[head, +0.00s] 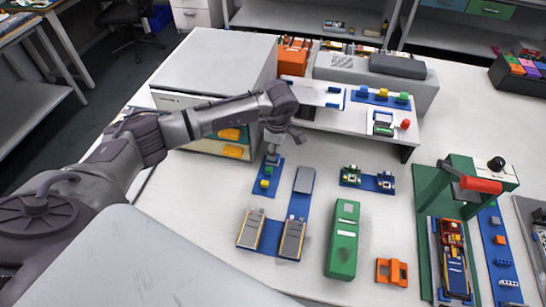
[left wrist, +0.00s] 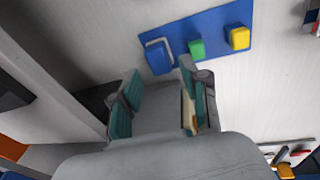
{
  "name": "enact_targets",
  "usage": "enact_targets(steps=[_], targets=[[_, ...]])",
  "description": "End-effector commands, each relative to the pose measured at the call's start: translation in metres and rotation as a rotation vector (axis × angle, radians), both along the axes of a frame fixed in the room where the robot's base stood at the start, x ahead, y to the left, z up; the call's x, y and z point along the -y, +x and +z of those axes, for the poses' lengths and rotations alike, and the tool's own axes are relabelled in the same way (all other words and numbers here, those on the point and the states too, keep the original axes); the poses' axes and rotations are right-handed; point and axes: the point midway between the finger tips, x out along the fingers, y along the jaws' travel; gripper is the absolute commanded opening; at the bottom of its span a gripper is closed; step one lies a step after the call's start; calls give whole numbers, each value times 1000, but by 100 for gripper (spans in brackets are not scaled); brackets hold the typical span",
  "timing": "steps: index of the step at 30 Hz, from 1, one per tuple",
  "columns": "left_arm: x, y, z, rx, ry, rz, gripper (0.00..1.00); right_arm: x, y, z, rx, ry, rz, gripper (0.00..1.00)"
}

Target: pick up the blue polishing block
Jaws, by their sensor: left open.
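The blue polishing block (left wrist: 158,57) stands at one end of a blue mat (left wrist: 215,27) in the left wrist view. A green block (left wrist: 196,48) and a yellow block (left wrist: 238,37) stand beside it in a row. In the head view the green block (head: 268,171) and yellow block (head: 264,184) show on the mat (head: 259,192), while my gripper covers the blue block's place. My left gripper (head: 272,157) points down over the mat's far end. Its two fingers are apart and empty in the left wrist view (left wrist: 160,76), with the blue block just beyond the tips. Contact cannot be told.
A grey cabinet (head: 215,62) stands behind my left arm. A white raised shelf (head: 350,117) to the right carries another blue strip with coloured blocks. A green case (head: 343,240), an orange part (head: 391,272) and a green press (head: 427,210) stand nearer and right.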

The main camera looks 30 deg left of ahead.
Motion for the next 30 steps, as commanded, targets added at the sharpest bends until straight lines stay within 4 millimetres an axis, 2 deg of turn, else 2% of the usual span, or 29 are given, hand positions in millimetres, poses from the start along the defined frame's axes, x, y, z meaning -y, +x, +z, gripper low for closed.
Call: enact_targets(steps=[5, 9, 18, 27, 30], targets=[[-6, 3, -22, -7, -1, 4, 46, -2, 1, 17, 1, 2, 0, 40], [-8, 7, -42, -4, 0, 3, 46, -2, 1, 19, 2, 2, 0, 40], [-9, 8, -48, -1, 0, 1, 46, -2, 3, 19, 3, 3, 0, 40], [-9, 8, -48, -1, 0, 1, 0, -1, 3, 19, 4, 2, 0, 40], [-9, 8, -47, -1, 0, 1, 0, -1, 3, 19, 5, 1, 0, 40]])
